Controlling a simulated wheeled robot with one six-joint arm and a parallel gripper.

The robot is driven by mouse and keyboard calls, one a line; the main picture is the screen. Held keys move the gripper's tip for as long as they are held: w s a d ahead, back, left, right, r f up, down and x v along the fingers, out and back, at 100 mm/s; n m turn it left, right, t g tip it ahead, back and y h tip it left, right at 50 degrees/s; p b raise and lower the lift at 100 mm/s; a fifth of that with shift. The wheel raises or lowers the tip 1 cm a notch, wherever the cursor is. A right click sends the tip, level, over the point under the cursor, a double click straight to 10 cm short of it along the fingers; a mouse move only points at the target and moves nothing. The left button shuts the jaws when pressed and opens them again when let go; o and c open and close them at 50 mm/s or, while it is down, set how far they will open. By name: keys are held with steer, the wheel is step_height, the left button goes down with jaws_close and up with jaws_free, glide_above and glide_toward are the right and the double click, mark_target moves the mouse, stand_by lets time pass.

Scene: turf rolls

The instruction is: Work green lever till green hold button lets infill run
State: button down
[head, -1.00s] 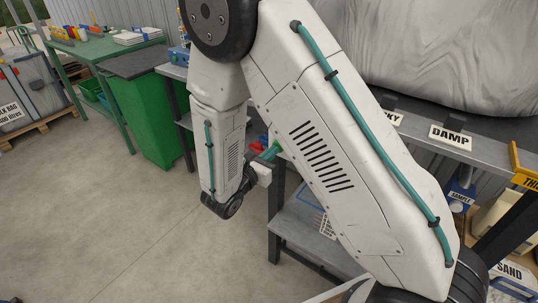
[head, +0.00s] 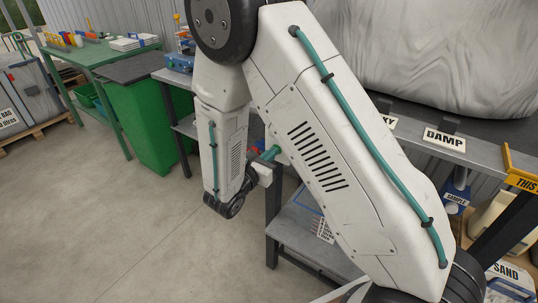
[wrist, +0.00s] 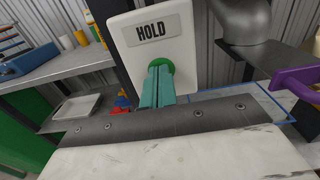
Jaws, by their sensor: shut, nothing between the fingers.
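The green hold button (wrist: 161,64) sits on a white box (wrist: 181,52) with a HOLD label, near the top middle of the wrist view. My gripper (wrist: 160,72) is shut and empty. Its teal fingertips overlap the lower part of the button in the picture; I cannot tell whether they touch or press it. In the head view my gripper (head: 272,152) shows only as a short teal piece beside my arm, which hides the button and box. I cannot make out the green lever in any view.
A purple handle (wrist: 296,82) and a dark grey rounded part (wrist: 243,35) are right of the box. A shallow grey tray (wrist: 75,109) lies to its left. A green bin (head: 143,125) stands left of the grey bench (head: 300,235). The floor at left is clear.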

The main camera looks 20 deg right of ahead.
steer(key=shift+w+d+r, duration=0.1)
stand_by(0.4)
steer(key=v, duration=1.4)
